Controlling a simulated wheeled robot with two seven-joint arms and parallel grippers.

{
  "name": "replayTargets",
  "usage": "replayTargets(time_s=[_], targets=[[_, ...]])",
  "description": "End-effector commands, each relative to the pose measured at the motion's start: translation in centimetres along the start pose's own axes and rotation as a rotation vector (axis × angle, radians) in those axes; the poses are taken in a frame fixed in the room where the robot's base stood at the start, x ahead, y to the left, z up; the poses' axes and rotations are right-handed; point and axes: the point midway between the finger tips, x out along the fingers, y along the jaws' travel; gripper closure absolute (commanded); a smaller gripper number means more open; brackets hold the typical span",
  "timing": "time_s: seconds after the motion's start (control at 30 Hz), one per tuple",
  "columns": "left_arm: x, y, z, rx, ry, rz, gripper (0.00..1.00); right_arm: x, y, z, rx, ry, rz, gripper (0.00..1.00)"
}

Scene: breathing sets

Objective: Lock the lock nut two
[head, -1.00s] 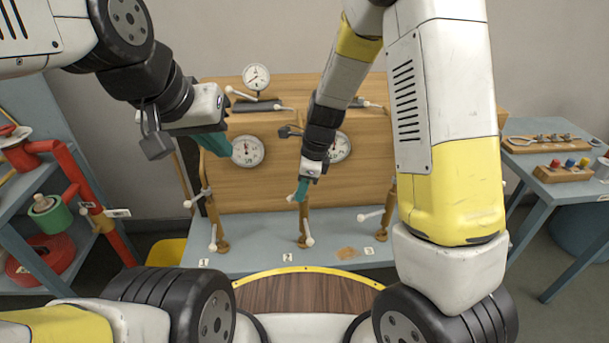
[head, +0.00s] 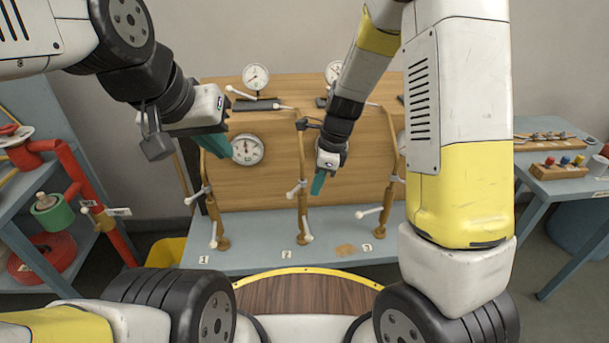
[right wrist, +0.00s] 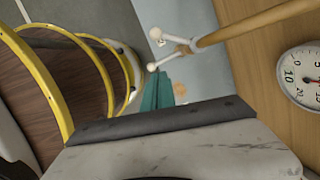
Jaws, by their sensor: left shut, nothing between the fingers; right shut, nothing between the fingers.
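Breathing set two (head: 302,190) is the middle pipe on the wooden board, above the label "2" (head: 286,256). It has a white-ended lever (head: 296,190) partway up and another white lever (head: 308,231) near its foot. I cannot tell which part is the lock nut. My right gripper (head: 318,184) is shut and empty, just right of this pipe and apart from it. Its teal fingers also show in the right wrist view (right wrist: 157,90), near a pipe with white levers. My left gripper (head: 222,146) is shut and empty in front of the board's left side, by a gauge.
Set one (head: 214,205) stands left and set three (head: 388,195) right, both with white levers. Gauges (head: 247,149) are on the wooden board (head: 260,185). A shelf with red pipes (head: 70,180) is at left, a blue side table (head: 560,178) at right.

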Motion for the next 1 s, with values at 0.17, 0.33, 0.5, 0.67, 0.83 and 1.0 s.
replayTargets(time_s=[0.17,0.33,0.5,0.67,0.83,1.0], targets=[[0.0,0.0,0.0,0.0,-0.001,0.0,1.0,-4.6,-0.1,0.4,-0.009,-0.004,-0.01,1.0],[0.0,0.0,0.0,0.0,0.0,0.0,1.0,-7.4,0.1,0.3,-0.007,-0.003,-0.007,1.0],[0.0,0.0,0.0,0.0,0.0,0.0,1.0,-8.7,0.1,0.3,-0.006,-0.002,-0.005,1.0],[0.0,0.0,0.0,0.0,0.0,0.0,1.0,-8.9,0.2,0.3,-0.005,-0.001,-0.004,1.0],[0.0,0.0,0.0,0.0,0.0,0.0,1.0,-8.9,0.2,0.3,-0.005,-0.001,-0.004,1.0],[0.0,0.0,0.0,0.0,0.0,0.0,1.0,-10.3,0.7,0.0,-0.076,-0.017,-0.025,1.0]])
